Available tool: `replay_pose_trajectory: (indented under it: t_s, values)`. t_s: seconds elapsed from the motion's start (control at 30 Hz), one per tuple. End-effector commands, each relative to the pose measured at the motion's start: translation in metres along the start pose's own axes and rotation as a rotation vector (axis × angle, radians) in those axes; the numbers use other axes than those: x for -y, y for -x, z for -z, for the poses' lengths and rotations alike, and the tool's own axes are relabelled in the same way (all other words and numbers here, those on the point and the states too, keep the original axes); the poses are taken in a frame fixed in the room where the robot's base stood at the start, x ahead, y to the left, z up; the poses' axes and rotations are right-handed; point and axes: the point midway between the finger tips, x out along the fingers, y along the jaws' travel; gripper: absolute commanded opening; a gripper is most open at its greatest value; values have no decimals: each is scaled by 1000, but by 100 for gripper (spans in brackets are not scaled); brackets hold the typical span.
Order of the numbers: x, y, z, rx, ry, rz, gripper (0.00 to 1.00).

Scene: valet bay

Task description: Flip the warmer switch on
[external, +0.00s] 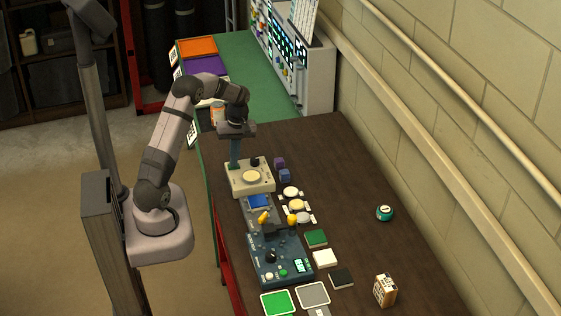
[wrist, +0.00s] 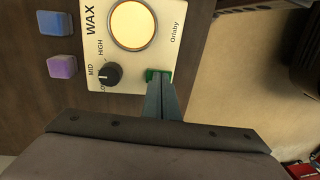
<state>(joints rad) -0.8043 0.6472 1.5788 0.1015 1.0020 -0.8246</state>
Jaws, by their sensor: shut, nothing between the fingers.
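The warmer is a cream box marked WAX (external: 262,188) on the brown table; it also shows in the wrist view (wrist: 178,40). A pale round disc (wrist: 132,25) and a black LOW–MID–HIGH dial (wrist: 110,74) are on its top. A small green switch (wrist: 150,74) sits near the warmer's edge, beside the dial. My gripper (external: 234,165) points down over that corner of the warmer. In the wrist view its fingers (wrist: 160,84) are together and empty, with the tips at the switch. They hide part of it, so I cannot tell its position or whether they touch.
A blue cube (external: 285,176) and a purple cube (external: 279,163) stand beside the warmer. A dark blue device (external: 282,265) with a knob and yellow parts is nearer the front.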

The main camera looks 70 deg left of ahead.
Motion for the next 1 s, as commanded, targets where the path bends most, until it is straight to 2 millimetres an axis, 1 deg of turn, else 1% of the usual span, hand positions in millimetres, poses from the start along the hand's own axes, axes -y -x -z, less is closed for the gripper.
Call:
replay_pose_trajectory:
  t_s: [0.37,0.53,0.67,0.87,0.93,1.0]
  values:
    - [0,2,0,-1,0,1,0]
    - [0,9,1,-1,0,1,0]
    - [0,21,0,-1,0,1,0]
    - [1,48,0,-1,0,-1,0]
    - [-2,54,2,-6,1,-6,0]
    - [-1,68,1,-5,1,-6,0]
